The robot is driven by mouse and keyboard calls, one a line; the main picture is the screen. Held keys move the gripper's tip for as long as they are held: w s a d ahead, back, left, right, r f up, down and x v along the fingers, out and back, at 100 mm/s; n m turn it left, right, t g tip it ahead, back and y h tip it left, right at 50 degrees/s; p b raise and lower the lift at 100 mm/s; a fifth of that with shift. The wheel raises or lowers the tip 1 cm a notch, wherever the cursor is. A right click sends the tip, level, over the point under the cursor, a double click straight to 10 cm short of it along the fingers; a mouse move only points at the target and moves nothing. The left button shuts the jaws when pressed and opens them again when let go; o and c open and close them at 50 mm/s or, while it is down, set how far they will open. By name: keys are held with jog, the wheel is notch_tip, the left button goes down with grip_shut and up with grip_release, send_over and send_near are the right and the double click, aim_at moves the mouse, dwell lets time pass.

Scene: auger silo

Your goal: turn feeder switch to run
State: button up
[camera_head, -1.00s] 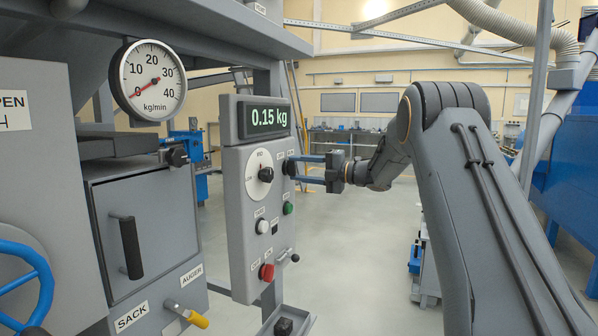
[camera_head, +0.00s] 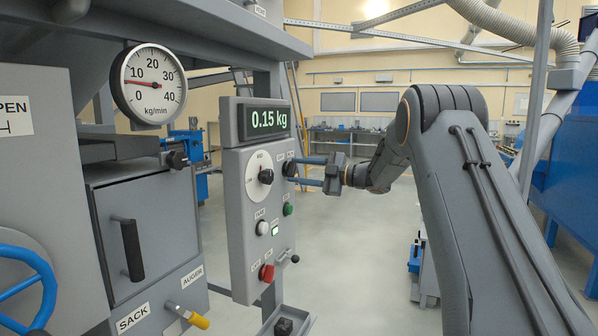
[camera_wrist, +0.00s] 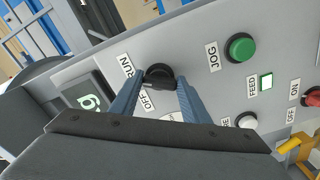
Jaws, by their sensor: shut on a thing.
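The feeder switch, a small black knob, shows in the wrist view (camera_wrist: 159,74) beside the RUN and OFF labels. My gripper (camera_head: 297,171) reaches the right face of the grey control box (camera_head: 238,205) from the right. In the wrist view its two blue fingers (camera_wrist: 160,84) are closed on the knob, one on each side. The fingers partly cover the knob, and I cannot tell exactly where it points. The small FEED lamp (camera_wrist: 266,82) glows green; it also shows in the head view (camera_head: 275,231).
The display (camera_head: 266,119) reads 0.15 kg. A green JOG button (camera_wrist: 240,47), a white button (camera_wrist: 246,120) and a red knob (camera_wrist: 313,96) sit near my fingers.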

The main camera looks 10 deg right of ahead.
dwell(0.4)
jog(key=o, duration=1)
jog(key=shift+o, duration=0.2)
jog(key=shift+d, duration=0.1)
jog(key=b+v, duration=0.2)
jog(key=v, duration=0.5)
jog(key=shift+s+d+b, duration=0.25)
jog(key=shift+b, duration=0.05)
jog(key=shift+w, duration=0.1)
